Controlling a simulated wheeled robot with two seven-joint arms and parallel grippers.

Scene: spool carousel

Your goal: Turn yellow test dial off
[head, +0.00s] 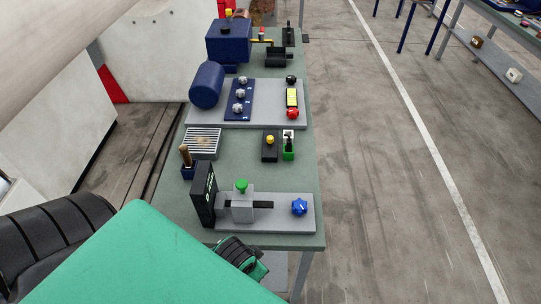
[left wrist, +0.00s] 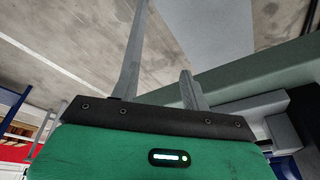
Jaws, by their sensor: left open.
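In the head view a small dark box with a round yellow knob (head: 270,140) stands on the middle of the green bench. I cannot tell whether this knob is the yellow test dial, or how it is set. A blue dial (head: 300,207) with a pale mark sits on the grey plate at the near end. My left gripper (left wrist: 163,45) shows in the left wrist view with its two grey fingers apart and nothing between them. My green arm covers the bench's near left corner in the head view, and the fingers cannot be made out there. My right gripper is not in view.
The near plate (head: 275,225) also carries a green-topped grey block (head: 242,205) and an upright black panel (head: 203,193). Farther back, a grey board (head: 265,87) holds a blue cylinder (head: 207,84), several silver knobs and a red knob (head: 292,113). Open floor lies to the right.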

